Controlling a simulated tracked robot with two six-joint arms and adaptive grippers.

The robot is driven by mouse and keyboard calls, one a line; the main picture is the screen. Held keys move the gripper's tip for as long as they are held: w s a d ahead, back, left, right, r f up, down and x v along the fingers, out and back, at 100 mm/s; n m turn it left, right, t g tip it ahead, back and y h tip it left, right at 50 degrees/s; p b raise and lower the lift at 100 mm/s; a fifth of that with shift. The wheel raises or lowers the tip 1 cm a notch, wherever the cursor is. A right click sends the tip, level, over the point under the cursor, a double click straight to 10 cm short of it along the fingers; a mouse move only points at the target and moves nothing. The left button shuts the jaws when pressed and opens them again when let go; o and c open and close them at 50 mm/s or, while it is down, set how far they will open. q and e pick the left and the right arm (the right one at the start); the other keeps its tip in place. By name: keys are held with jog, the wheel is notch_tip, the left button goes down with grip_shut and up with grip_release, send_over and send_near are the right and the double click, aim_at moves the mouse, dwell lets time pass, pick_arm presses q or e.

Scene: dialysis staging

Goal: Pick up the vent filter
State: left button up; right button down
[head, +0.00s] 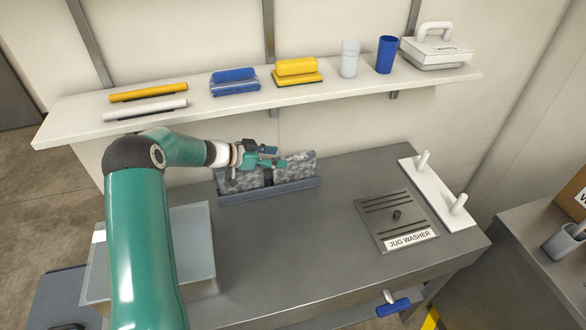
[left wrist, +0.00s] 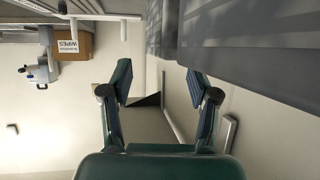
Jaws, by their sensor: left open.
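A grey mottled panel (head: 299,168), which looks like the vent filter, stands in a shallow dark-grey tray (head: 300,186) at the back of the steel table. A dark strip breaks its face near the middle; I cannot tell whether it is one piece or two. My left gripper (head: 273,157) is open and empty, above and partly in front of the panel, hiding some of its top. In the left wrist view the two fingers (left wrist: 160,88) are spread with nothing between them. A large grey surface (left wrist: 250,40) lies close beyond them at upper right. My right gripper is out of view.
A jug washer plate (head: 395,238) and a white stand (head: 440,196) are on the right. A clear bin (head: 200,240) is at left. The middle of the table (head: 290,240) is clear.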

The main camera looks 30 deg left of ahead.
aim_at(291, 157)
pick_arm(q)
jog(key=shift+x, duration=0.8)
jog(key=p+x, duration=0.1)
jog(key=x, duration=0.1)
jog(key=p+x, duration=0.1)
jog(key=x, duration=0.1)
jog(key=shift+w+d+r, duration=0.1)
jog(key=shift+w+d, duration=0.15)
jog(key=shift+d, duration=0.05)
jog(key=shift+w+d+f, duration=0.2)
jog(key=shift+w+f, duration=0.05)
jog(key=shift+w, duration=0.05)
grip_shut()
